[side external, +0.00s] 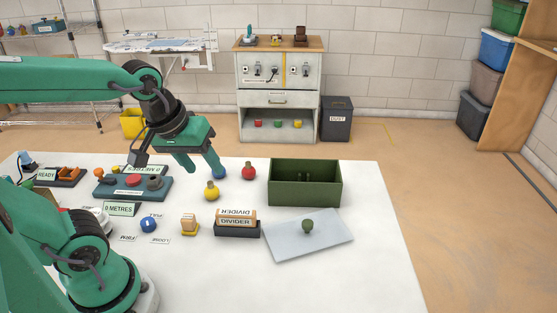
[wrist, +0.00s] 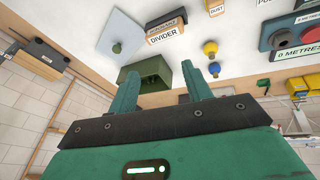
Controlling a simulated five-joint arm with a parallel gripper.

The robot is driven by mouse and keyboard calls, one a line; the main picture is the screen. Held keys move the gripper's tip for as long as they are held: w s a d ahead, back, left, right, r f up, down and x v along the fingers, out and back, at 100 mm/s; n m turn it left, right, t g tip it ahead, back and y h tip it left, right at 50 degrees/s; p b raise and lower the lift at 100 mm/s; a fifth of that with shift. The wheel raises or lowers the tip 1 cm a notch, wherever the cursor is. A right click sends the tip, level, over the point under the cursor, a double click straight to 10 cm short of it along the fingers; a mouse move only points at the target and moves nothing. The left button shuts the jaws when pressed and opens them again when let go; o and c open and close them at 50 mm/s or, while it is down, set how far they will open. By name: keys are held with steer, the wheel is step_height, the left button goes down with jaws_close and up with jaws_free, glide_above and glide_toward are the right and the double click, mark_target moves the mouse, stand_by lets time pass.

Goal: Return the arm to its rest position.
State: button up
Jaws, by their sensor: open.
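My gripper (side external: 206,171) hangs over the back part of the white table in the side external view, fingers pointing down and to the right. My arm reaches in from the left, raised above the table. In the wrist view, the two teal fingers (wrist: 160,72) stand apart with a clear gap and nothing between them. The gripper is open and empty.
A dark green open box (side external: 305,195) stands right of my gripper. A grey lid (side external: 300,243) with a green knob lies before it. A divider block (side external: 237,228) and a blue-grey button panel (side external: 132,187) are nearby. The table's right front is clear.

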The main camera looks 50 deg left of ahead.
steer(key=m, duration=0.2)
steer(key=s+r+m, duration=0.1)
steer(key=m, duration=0.1)
steer(key=s+m+t, duration=0.1)
steer(key=m, duration=0.1)
steer(key=shift+s+d+r, duration=0.1)
steer(key=shift+s+r, duration=0.15)
steer(key=shift+r, duration=0.05)
